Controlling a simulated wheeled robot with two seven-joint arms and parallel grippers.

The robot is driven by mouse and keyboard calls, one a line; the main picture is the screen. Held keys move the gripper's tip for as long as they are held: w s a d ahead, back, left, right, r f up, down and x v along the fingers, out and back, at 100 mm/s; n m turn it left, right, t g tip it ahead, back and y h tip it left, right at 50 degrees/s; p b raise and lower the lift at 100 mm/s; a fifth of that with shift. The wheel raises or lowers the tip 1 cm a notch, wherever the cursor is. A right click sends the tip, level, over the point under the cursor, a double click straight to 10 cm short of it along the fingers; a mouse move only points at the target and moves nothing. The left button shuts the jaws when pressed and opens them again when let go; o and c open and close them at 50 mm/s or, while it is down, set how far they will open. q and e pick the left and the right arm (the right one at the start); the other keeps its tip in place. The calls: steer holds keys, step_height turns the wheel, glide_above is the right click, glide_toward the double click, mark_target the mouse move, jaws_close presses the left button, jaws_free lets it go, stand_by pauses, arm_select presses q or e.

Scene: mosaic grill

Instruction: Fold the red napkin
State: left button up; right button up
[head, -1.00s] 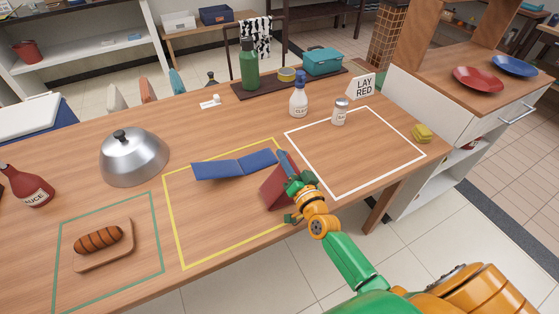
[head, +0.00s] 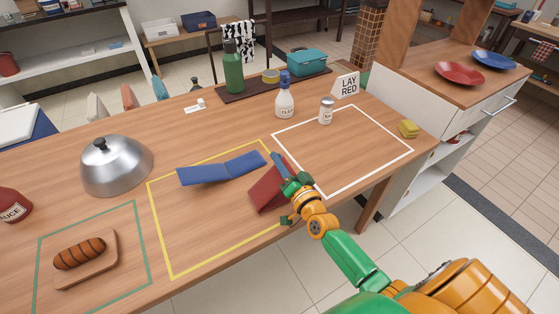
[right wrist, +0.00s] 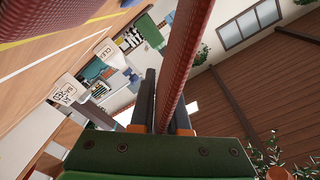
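The red napkin (head: 268,191) is at the right side of the yellow outline, partly hidden by my right gripper. It stands tilted up from the table rather than flat. My right gripper (head: 285,196) is at its right edge. In the right wrist view a red napkin panel (right wrist: 190,45) runs edge-on between the two fingers (right wrist: 164,112) and fills the gap, so the gripper looks shut on it. Another red panel (right wrist: 60,35) shows at the upper left there. My left gripper is not in view.
A blue napkin (head: 222,168), bent in the middle, lies just left of the red one. A white outline (head: 370,175) on the right holds a shaker (head: 326,112) near its back edge. A metal dome (head: 115,167) and a board with a sausage (head: 105,262) are left.

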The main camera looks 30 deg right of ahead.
steer(key=o, duration=0.4)
steer(key=s, duration=0.7)
steer(key=shift+a, duration=0.15)
steer(key=shift+s+a+p, duration=0.15)
steer(key=shift+s+p, duration=0.7)
steer(key=shift+s, duration=3.25)
